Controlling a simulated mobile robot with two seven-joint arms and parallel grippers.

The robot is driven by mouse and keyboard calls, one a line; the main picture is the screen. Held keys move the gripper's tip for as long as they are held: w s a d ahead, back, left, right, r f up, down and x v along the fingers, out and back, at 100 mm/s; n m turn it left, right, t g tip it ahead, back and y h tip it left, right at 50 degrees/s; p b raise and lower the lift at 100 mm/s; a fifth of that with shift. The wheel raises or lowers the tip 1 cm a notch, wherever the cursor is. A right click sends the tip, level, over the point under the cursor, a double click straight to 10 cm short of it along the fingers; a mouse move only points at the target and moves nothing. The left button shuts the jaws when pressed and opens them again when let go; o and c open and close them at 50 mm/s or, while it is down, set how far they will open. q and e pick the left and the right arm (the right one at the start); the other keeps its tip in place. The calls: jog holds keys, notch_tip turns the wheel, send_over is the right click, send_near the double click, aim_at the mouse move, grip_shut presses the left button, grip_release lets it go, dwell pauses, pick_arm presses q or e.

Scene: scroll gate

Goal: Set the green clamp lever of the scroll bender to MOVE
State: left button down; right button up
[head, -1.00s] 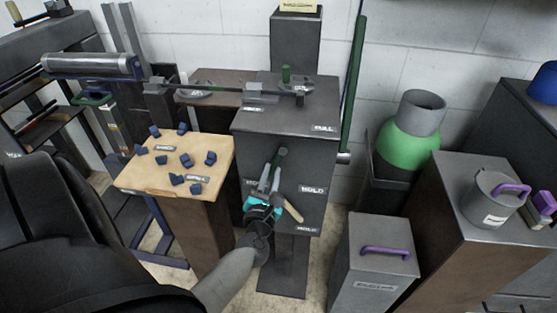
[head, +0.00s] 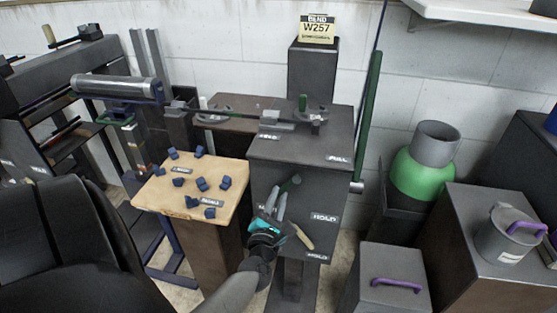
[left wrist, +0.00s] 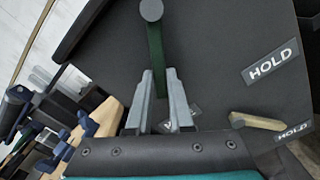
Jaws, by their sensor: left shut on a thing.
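The green clamp lever (head: 290,184) is on the front face of the dark scroll bender stand (head: 300,150). In the left wrist view the green lever (left wrist: 155,45) hangs from a round grey end at the top, down between my fingers. My left gripper (head: 279,196) is shut on the lever's lower part; its fingers (left wrist: 159,74) lie on either side of it. A label behind the fingers is mostly hidden, and I cannot read it. A HOLD label (left wrist: 270,62) is to the right. My right gripper is not in view.
A tan-handled lever (head: 302,237) sits just right of my gripper, near a lower HOLD label (head: 317,257). A wooden-topped stand (head: 232,172) with several blue blocks is at the left. A grey box with a purple handle (head: 397,284) stands at the right.

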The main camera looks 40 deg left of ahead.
pick_arm(q)
jog(key=c, duration=0.8)
grip_release()
jog(key=shift+s, duration=0.1)
jog(key=p+v, duration=0.1)
jog(key=v, duration=1.4)
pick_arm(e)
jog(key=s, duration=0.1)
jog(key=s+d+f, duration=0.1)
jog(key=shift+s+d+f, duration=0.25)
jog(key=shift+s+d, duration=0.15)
pick_arm(q)
jog(key=shift+d, duration=0.1)
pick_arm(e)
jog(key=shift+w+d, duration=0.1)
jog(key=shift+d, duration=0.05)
